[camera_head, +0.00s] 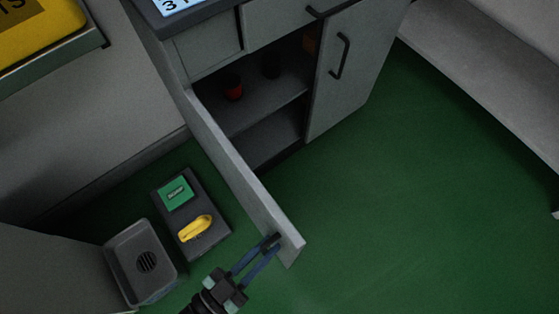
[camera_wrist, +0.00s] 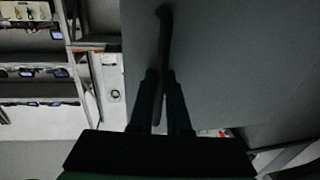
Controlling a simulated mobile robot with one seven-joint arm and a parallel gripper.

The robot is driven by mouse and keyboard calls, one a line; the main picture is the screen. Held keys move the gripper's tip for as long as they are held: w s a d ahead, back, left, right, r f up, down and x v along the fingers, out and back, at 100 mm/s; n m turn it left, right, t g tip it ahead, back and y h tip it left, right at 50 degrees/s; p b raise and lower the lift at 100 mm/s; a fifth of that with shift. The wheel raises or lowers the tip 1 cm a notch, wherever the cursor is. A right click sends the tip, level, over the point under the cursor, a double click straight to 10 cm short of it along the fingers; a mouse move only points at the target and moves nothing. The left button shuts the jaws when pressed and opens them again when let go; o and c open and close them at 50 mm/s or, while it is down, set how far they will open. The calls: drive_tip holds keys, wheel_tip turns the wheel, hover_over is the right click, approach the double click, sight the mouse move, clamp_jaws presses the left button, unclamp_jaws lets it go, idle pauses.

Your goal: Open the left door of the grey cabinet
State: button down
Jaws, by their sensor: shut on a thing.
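The grey cabinet (camera_head: 222,58) stands at the top middle of the head view. Its left door (camera_head: 237,172) is swung wide open and shows almost edge-on, with shelves visible behind it. Its right door (camera_head: 352,70) is closed and has a dark bar handle (camera_head: 341,56). My gripper (camera_head: 267,246) is at the free end of the left door, shut on the door's handle. In the wrist view the dark handle (camera_wrist: 164,40) runs down between my fingers (camera_wrist: 162,88), against the grey door face (camera_wrist: 225,65).
Left of the door, a dark slab (camera_head: 212,235) on the floor holds a green box (camera_head: 175,194) and a yellow object (camera_head: 195,228). A grey bin (camera_head: 139,262) stands beside it. Green floor is clear at right.

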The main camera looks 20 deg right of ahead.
drive_tip(key=shift+a, duration=0.65)
drive_tip(key=c, duration=1.2)
unclamp_jaws()
drive_tip(key=shift+o, duration=0.2)
drive_tip(key=v, duration=1.3)
drive_tip(key=shift+b, duration=0.35)
drive_tip(key=shift+s+d, duration=0.1)
